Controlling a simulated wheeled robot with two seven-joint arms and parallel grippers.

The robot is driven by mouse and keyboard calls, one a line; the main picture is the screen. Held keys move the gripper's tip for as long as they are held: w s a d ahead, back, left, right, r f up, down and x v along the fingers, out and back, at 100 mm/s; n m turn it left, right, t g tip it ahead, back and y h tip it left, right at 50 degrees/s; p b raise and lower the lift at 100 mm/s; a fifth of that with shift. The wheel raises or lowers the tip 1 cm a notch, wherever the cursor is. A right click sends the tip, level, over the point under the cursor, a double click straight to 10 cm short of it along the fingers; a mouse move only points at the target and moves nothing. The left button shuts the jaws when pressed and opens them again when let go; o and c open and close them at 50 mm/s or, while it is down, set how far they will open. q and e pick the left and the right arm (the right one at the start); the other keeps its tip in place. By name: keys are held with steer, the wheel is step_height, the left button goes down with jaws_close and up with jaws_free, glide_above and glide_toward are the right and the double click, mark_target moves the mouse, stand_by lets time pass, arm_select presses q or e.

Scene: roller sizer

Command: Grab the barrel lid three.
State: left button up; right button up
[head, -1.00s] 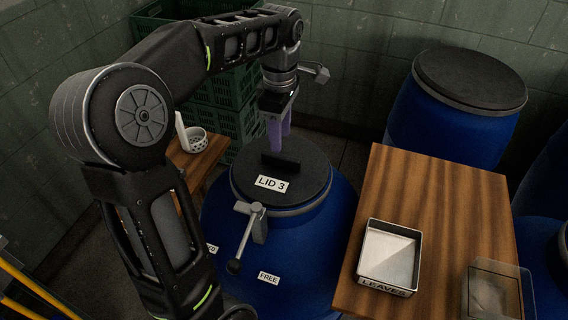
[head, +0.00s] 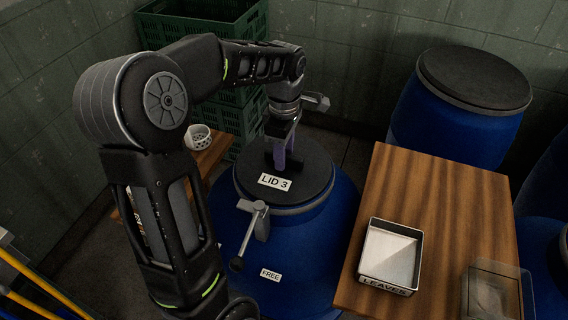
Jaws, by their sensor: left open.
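The black round lid (head: 312,177) labelled "LID 3" lies on top of a blue barrel (head: 330,235), with a dark upright handle bar (head: 298,160) across its middle. My left gripper (head: 279,163) points down over the lid, its purple fingers at the handle bar. Its jaws are open, and I cannot tell whether the fingers touch the bar. A metal lever clamp (head: 257,222) sits at the barrel's front rim, above a "FREE" label (head: 271,274). My right gripper is not in view.
A wooden table (head: 440,215) with a metal "LEAVES" tray (head: 390,256) and a clear box (head: 497,292) stands to the right. Another lidded blue barrel (head: 450,130) is behind it. Green crates (head: 232,119) stand at the back left, near a small perforated cup (head: 198,136).

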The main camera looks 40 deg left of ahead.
arm_select(q)
steer(key=shift+f, duration=0.5)
steer(key=shift+f, duration=0.1)
stand_by(0.4)
steer(key=shift+c, duration=0.5)
jaws_close()
stand_by(0.8)
